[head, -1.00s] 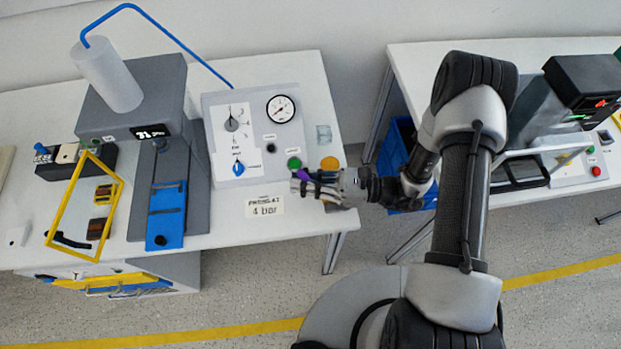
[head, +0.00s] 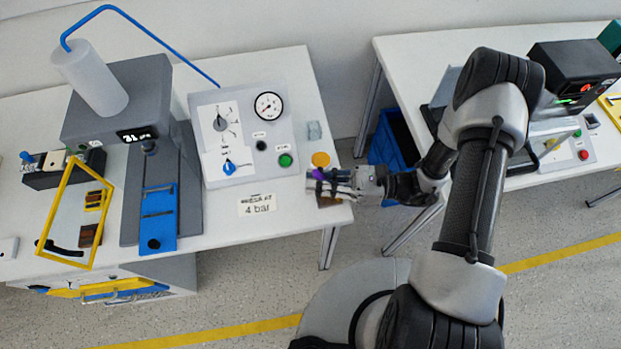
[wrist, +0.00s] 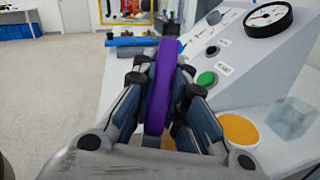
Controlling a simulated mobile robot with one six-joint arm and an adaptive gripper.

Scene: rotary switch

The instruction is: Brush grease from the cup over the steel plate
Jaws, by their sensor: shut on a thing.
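A purple brush handle (wrist: 165,85) stands between the fingers of my gripper (wrist: 165,105) in the wrist view. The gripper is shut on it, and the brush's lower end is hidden. In the head view my gripper (head: 328,183) is at the right front corner of the left bench, with the purple brush (head: 318,173) at its tip. The cup with orange-yellow grease (head: 320,159) is just behind the gripper; it also shows right of the fingers in the wrist view (wrist: 240,129). A small brownish-grey plate (head: 328,202), perhaps the steel plate, is partly hidden under the gripper.
A sloped control panel (head: 250,125) with a gauge, dials and a green button stands left of the cup. A clear block (head: 314,130) lies behind the cup. A "4 bar" label (head: 257,205) lies in front. A blue crate (head: 395,150) is between the benches.

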